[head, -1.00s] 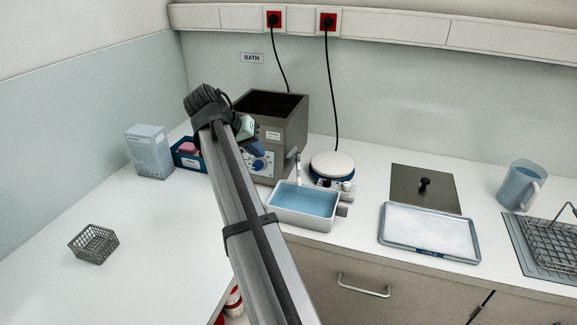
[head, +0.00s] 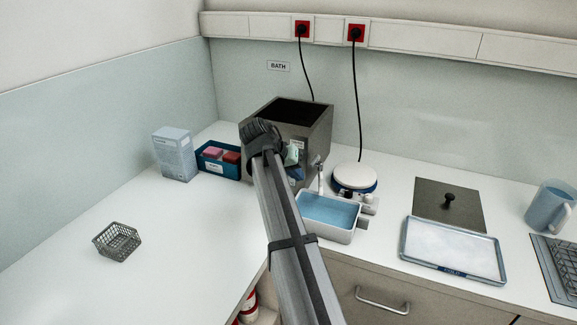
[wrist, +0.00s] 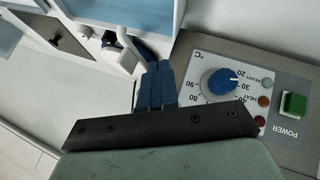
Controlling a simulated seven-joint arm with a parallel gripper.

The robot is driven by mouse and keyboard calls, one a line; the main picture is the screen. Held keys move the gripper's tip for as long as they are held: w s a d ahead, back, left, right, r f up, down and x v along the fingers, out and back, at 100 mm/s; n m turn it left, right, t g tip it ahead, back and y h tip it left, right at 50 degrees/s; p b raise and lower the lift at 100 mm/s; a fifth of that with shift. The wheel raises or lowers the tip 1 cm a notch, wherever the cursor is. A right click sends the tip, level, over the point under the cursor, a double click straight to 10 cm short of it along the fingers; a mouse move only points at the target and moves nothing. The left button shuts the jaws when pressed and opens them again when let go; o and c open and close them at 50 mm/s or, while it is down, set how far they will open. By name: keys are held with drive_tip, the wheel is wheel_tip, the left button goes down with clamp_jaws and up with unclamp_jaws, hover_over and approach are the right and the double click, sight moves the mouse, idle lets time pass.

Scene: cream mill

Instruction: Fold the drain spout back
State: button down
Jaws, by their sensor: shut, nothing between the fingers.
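The bath (head: 318,135) is a dark grey open-topped box against the back wall. Its front panel (wrist: 200,70) shows in the wrist view, upside down, with a blue dial and a green power button. The drain spout (head: 319,179) is a slim pale pipe standing at the bath's right front corner, beside the water tub. In the wrist view the spout (wrist: 134,50) lies just beyond my fingertips. My gripper (head: 294,172) is low in front of the bath. Its blue fingers (wrist: 157,75) are together and empty, close beside the spout; I cannot tell whether they touch it.
A white tub of blue water (head: 328,212) stands before the bath. A round white-topped device (head: 355,177) is to its right, then a dark lid (head: 435,198) and a white tray (head: 450,250). A blue bin (head: 218,160) stands left. The left counter is mostly clear.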

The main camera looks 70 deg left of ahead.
sight(321, 179)
drive_tip(key=shift+w+d+f, duration=0.1)
drive_tip(key=shift+w+d, duration=0.2)
drive_tip(key=shift+w, duration=0.35)
drive_tip(key=shift+w+d+f, duration=0.1)
drive_tip(key=shift+w+d, duration=0.15)
drive_tip(key=shift+w, duration=0.4)
drive_tip(key=shift+w+d, duration=0.3)
drive_tip(key=shift+w, duration=0.35)
